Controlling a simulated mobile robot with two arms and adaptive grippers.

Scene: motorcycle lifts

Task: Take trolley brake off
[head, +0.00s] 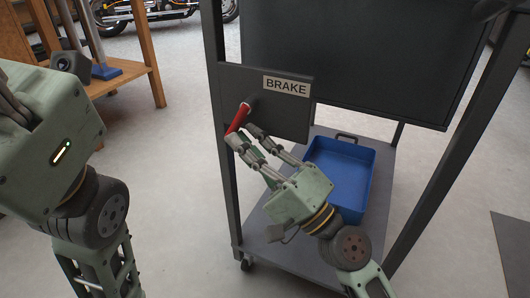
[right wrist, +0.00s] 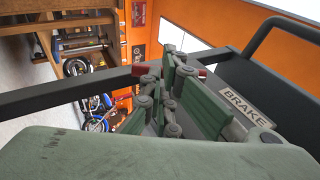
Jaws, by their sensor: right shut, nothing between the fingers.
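The trolley's dark brake panel (head: 275,85) carries a white BRAKE label (head: 287,87), which also shows in the right wrist view (right wrist: 247,107). The red brake lever (head: 238,118) slants down and left from its pivot on the panel. My right gripper (head: 243,135) is shut and empty, its fingertips at the lever's lower end. In the right wrist view, red lever parts (right wrist: 139,70) show on either side of the fingers, which hide its middle. I cannot tell whether they touch it. My left arm's end (head: 40,130) is at the left, its finger state unclear.
A blue bin (head: 340,175) stands on the trolley's grey lower shelf (head: 268,255). Dark trolley posts (head: 440,145) rise on both sides. A wooden bench (head: 130,75) is at upper left, with a motorcycle (head: 150,12) behind it. The floor left of the trolley is clear.

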